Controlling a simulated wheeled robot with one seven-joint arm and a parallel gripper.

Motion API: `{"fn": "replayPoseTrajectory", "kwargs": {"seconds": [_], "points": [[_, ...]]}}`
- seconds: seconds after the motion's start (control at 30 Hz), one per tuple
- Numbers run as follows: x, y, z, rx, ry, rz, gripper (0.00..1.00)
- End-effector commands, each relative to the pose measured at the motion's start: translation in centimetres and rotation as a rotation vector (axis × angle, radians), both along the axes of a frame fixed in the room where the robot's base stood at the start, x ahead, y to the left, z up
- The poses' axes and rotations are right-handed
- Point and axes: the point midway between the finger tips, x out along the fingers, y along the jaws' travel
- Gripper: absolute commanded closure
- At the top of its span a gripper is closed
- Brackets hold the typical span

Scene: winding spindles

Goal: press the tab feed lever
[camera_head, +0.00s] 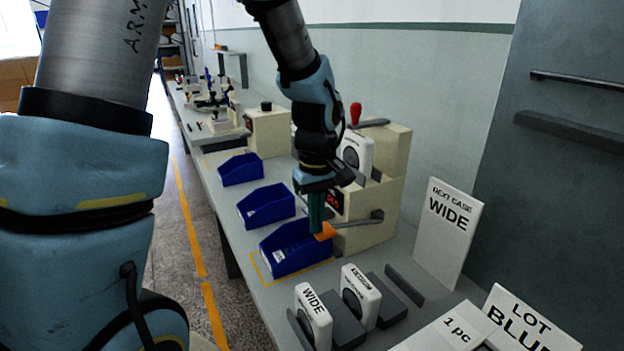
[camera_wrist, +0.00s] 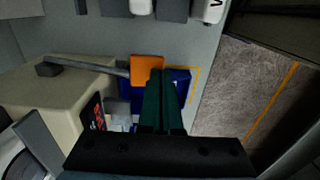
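The tab feed lever is a grey rod (camera_head: 355,222) with an orange tab (camera_head: 328,232) at its free end. It sticks out from the side of a beige machine (camera_head: 372,200), over a blue bin (camera_head: 295,252). The orange tab also shows in the wrist view (camera_wrist: 146,69). My gripper (camera_head: 317,232) points down at the tab, its green fingers together with nothing seen between them. In the wrist view my gripper's fingertips (camera_wrist: 163,72) overlap the tab's edge. I cannot tell whether they touch it.
Two more blue bins (camera_head: 266,205) (camera_head: 240,169) stand along the bench's left edge. Two white cases marked with labels (camera_head: 313,318) (camera_head: 361,297) stand in dark holders at the front. A "NEXT CASE WIDE" sign (camera_head: 448,235) stands at the right. A red-knobbed lever (camera_head: 355,112) rises behind my wrist.

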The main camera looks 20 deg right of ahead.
Motion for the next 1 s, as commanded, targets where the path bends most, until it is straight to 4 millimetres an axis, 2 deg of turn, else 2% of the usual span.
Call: {"fn": "replayPoseTrajectory", "kwargs": {"seconds": [0.03, 0.17, 0.4, 0.5, 0.7, 1.0], "points": [[0.4, 0.0, 1.6, -0.001, -0.001, 0.002, 1.0], [1.0, 0.3, 3.3, -0.004, -0.007, 0.002, 1.0], [0.8, 1.0, 8.4, -0.004, -0.006, 0.002, 1.0], [0.7, 1.2, 9.9, -0.002, -0.004, 0.001, 1.0], [0.6, 1.5, 11.6, 0.0, 0.0, 0.001, 1.0], [0.6, 1.5, 11.8, 0.0, 0.0, 0.001, 1.0]]}}
